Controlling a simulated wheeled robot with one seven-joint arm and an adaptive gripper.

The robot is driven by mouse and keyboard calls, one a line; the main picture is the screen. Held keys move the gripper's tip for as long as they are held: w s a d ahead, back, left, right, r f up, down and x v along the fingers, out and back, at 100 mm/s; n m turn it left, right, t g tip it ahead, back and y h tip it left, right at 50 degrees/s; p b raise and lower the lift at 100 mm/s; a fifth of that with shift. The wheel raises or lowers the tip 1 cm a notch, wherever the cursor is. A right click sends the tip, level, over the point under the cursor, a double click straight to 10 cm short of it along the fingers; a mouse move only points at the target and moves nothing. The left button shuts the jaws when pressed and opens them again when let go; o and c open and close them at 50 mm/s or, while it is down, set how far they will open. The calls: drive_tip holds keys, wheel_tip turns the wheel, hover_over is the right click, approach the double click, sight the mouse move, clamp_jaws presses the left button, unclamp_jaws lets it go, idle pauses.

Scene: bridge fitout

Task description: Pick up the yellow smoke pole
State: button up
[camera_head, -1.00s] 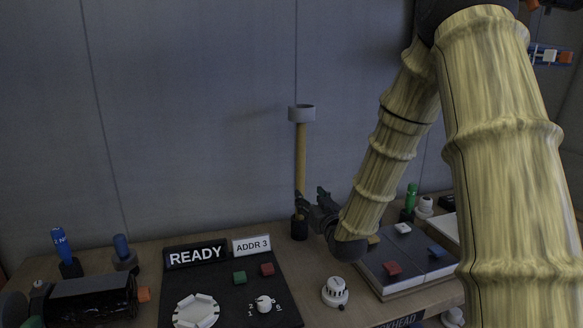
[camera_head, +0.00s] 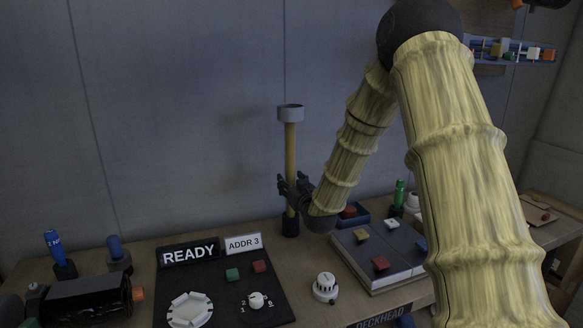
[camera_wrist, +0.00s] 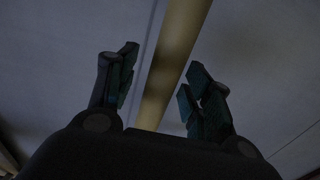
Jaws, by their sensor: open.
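The yellow smoke pole (camera_head: 291,150) stands upright in a dark holder (camera_head: 290,226) at the back of the table, with a grey cup (camera_head: 291,113) on its top. My gripper (camera_head: 293,189) is at the lower half of the pole. In the wrist view the pole (camera_wrist: 172,65) runs between the two open fingers of my gripper (camera_wrist: 158,88). A gap shows on both sides of the pole, so the fingers look apart from it.
A black panel (camera_head: 225,292) with READY and ADDR 3 signs lies left of the holder. A white detector (camera_head: 326,287) and a grey case (camera_head: 362,262) with coloured blocks are to the right. A wall stands close behind the pole.

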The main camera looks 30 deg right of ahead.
drive_tip(key=shift+w, duration=0.1)
drive_tip(key=shift+c, duration=0.2)
clamp_jaws()
